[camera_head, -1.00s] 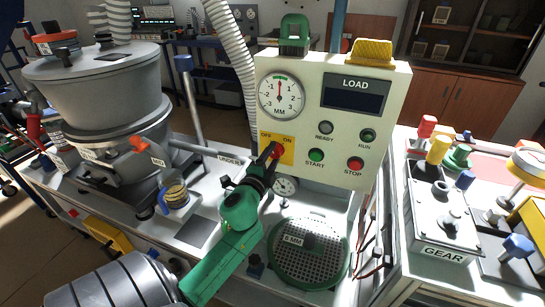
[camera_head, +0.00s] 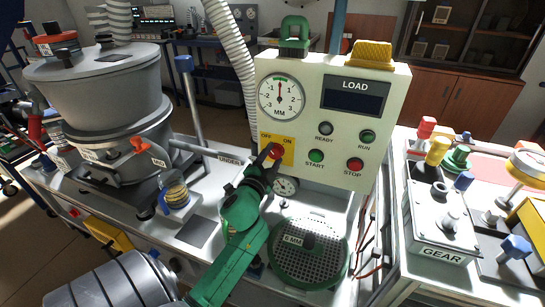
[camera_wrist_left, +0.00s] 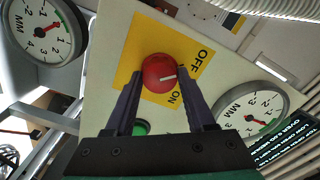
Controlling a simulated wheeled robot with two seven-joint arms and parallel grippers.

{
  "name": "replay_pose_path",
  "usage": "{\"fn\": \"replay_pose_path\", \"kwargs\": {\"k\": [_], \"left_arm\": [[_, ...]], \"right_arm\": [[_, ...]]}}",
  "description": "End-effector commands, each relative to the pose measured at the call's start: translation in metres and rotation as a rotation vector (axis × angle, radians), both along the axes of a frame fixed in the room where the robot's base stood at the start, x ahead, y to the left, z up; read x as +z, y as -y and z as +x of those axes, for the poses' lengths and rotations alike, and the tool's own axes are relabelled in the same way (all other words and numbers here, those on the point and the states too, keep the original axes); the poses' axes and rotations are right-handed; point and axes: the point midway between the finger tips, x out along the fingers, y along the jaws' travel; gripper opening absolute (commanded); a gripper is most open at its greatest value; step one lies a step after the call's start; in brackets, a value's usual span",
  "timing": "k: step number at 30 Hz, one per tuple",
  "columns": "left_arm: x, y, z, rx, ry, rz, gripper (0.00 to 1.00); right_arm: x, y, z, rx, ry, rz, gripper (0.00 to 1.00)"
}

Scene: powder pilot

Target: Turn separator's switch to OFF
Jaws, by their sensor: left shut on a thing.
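The separator's switch is a red round knob (camera_head: 276,152) on a yellow plate (camera_head: 289,157) marked OFF on the left and ON on the right, low on the white panel. My left gripper (camera_head: 268,158) reaches up to it from below. In the left wrist view the knob (camera_wrist_left: 158,73) sits between the two dark fingers of the gripper (camera_wrist_left: 159,85), which is shut on it. Its white mark points toward the gap between the words OFF and ON. The fingers partly hide the knob in the head view. My right gripper is not in view.
The panel (camera_head: 262,65) also carries a dial (camera_head: 281,96), a green START button (camera_head: 316,155) and a red STOP button (camera_head: 355,164) close to the switch. A grey drum machine (camera_head: 95,85) stands left.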

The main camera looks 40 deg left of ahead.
Motion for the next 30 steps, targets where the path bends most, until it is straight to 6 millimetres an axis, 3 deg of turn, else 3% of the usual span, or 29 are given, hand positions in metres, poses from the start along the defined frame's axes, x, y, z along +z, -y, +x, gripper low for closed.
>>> {"fn": "replay_pose_path", "kwargs": {"k": [2, 3, 4, 17, 20, 30], "left_arm": [[0.000, 0.000, 0.000, 0.000, 0.001, -0.003, 0.00], [0.000, 0.000, 0.000, 0.000, 0.001, -0.003, 0.70], [0.000, 0.000, 0.000, 0.000, 0.001, -0.002, 0.82], [-0.001, 0.003, -0.007, -0.001, -0.002, -0.001, 0.84], [-0.003, 0.008, -0.023, -0.001, -0.003, -0.001, 0.84], [-0.005, 0.038, -0.114, 0.005, -0.005, -0.004, 0.84]], "right_arm": [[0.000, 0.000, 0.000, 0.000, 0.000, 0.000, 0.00], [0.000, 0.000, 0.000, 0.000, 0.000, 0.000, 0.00], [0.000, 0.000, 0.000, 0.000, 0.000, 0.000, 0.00], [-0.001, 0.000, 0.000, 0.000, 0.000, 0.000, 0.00], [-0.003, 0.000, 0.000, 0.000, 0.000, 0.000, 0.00], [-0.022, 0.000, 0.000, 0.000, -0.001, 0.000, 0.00]]}}
